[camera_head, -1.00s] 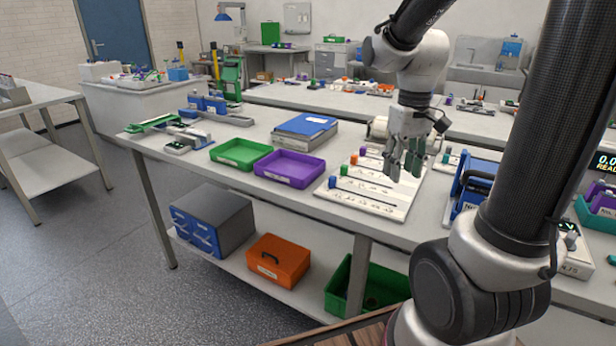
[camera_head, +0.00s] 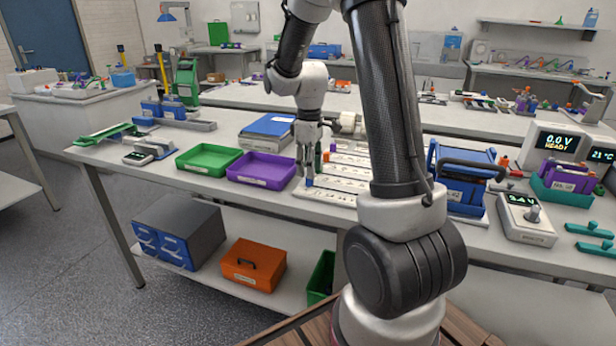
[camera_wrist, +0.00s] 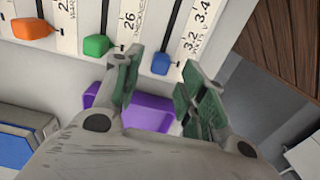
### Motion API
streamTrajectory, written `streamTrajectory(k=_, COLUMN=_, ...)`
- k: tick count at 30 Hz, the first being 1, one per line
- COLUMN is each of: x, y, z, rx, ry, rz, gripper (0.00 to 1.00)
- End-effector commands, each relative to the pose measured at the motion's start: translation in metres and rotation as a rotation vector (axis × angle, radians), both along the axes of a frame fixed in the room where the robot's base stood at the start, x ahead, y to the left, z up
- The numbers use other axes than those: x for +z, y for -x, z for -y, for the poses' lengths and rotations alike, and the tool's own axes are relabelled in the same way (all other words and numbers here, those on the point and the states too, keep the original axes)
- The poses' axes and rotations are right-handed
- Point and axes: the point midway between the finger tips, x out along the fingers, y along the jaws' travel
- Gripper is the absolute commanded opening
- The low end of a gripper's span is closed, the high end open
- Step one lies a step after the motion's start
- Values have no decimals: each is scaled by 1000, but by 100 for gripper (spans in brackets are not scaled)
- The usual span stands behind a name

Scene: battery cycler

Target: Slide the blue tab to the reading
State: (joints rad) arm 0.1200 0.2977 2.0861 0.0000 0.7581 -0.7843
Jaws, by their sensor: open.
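The blue tab (camera_wrist: 161,63) sits in its slot on the white slider board (camera_head: 322,200), beside a scale marked 3.2 and 3.4 with lettering that looks like volts. In the head view the blue tab (camera_head: 309,182) shows just under my fingertips. My gripper (camera_wrist: 160,80) is open, with one finger on each side of the tab in the wrist view; I cannot tell whether either touches it. My gripper (camera_head: 308,168) points down over the board's left end. A white meter (camera_head: 527,217) with a knob shows a small reading, perhaps 3.4 V, hard to read.
A green tab (camera_wrist: 96,45) and an orange tab (camera_wrist: 30,28) sit in neighbouring slots. A purple tray (camera_head: 262,170) lies left of the board, with a green tray (camera_head: 208,161) beyond it. A blue device (camera_head: 462,178) stands right. A larger display (camera_head: 556,143) reads 0.0 V READY.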

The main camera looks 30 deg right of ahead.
Motion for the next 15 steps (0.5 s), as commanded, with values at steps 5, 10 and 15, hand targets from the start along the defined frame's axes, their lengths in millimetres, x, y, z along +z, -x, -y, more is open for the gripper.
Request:
streamTrajectory(k=5, x=-26, y=1, z=0, rx=-1, ry=0, rz=-3, gripper=41)
streamTrajectory(k=10, x=-36, y=0, z=0, rx=-1, ry=0, rz=0, gripper=41)
streamTrajectory(k=15, x=-37, y=0, z=0, rx=-2, ry=0, rz=0, gripper=41)
